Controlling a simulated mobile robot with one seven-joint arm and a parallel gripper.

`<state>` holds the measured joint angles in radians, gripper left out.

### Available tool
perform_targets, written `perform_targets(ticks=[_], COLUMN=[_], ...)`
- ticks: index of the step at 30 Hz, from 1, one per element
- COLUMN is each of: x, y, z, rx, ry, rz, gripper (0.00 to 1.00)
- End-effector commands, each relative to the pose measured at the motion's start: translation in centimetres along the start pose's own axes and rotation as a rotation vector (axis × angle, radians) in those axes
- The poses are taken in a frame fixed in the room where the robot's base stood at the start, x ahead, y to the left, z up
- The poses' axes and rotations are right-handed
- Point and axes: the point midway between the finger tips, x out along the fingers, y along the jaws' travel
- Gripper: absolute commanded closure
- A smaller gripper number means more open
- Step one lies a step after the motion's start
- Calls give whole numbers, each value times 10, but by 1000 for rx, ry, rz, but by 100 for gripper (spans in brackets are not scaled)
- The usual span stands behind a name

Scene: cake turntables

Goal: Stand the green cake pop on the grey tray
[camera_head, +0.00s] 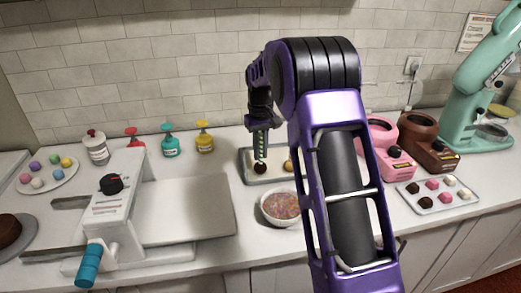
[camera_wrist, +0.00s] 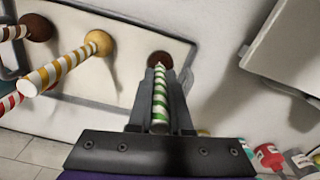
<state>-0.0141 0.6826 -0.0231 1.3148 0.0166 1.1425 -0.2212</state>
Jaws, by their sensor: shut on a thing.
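My gripper (camera_wrist: 160,90) is shut on the green-and-white striped stick (camera_wrist: 160,108) of the green cake pop. Its dark brown ball (camera_wrist: 159,59) points down, and the stick stands roughly upright in the head view (camera_head: 261,146). The ball is over the left part of the grey tray (camera_head: 247,158), near the tray's edge in the wrist view (camera_wrist: 128,72). I cannot tell whether the ball touches the tray. My arm hides the tray's right part in the head view.
A red-striped stick (camera_wrist: 8,101) shows at the left edge. A bowl of sprinkles (camera_head: 281,206) stands in front of the tray. Colored bottles (camera_head: 170,141) stand at left.

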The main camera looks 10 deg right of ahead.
Motion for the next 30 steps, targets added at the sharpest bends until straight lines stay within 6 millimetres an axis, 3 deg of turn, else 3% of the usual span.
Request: perform_targets(ticks=[10, 11, 15, 17, 26, 30], x=[5, 5, 5, 5, 4, -10], y=[0, 0, 0, 0, 0, 0], z=[0, 0, 0, 0, 0, -1], rx=[0, 0, 0, 0, 0, 0], ry=[0, 0, 0, 0, 1, 4], rz=[0, 0, 0, 0, 0, 1], gripper=[100, 81, 56, 48, 48, 48])
